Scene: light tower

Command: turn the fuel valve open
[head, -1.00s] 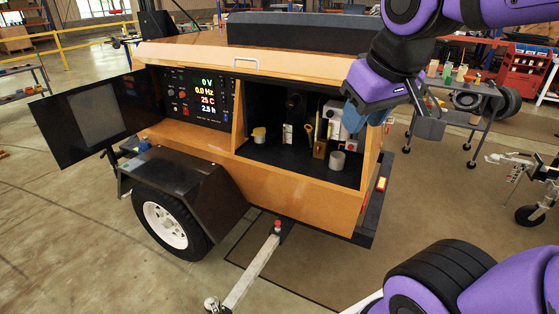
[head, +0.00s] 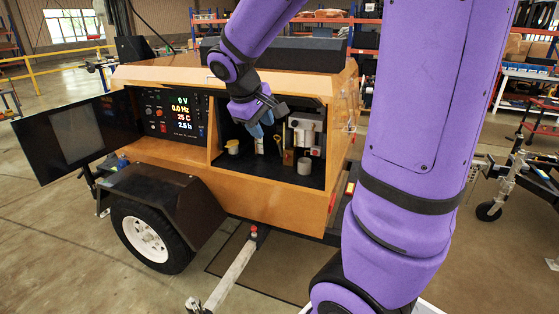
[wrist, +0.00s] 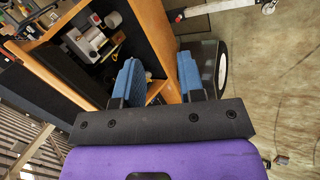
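The orange generator trailer (head: 270,190) has an open black-lined engine compartment (head: 293,180) facing me. Inside are a yellow-topped cup-shaped part (head: 233,146) at left, thin yellow handles near the middle, a white-grey engine block (head: 307,125) and a grey cup (head: 304,165) at right. I cannot tell which part is the fuel valve; my gripper may hide it. My gripper (head: 263,126) is at the compartment's opening, in front of its left-middle part. In the wrist view its two blue fingers (wrist: 160,76) are wide apart with nothing between them. The engine block (wrist: 90,42) shows there at upper left.
The lit control panel (head: 172,115) and its open black door (head: 70,138) are left of the compartment. A fender (head: 165,190) and wheel (head: 145,238) stand below. The compartment's orange frame (wrist: 155,50) passes close to the fingers in the wrist view.

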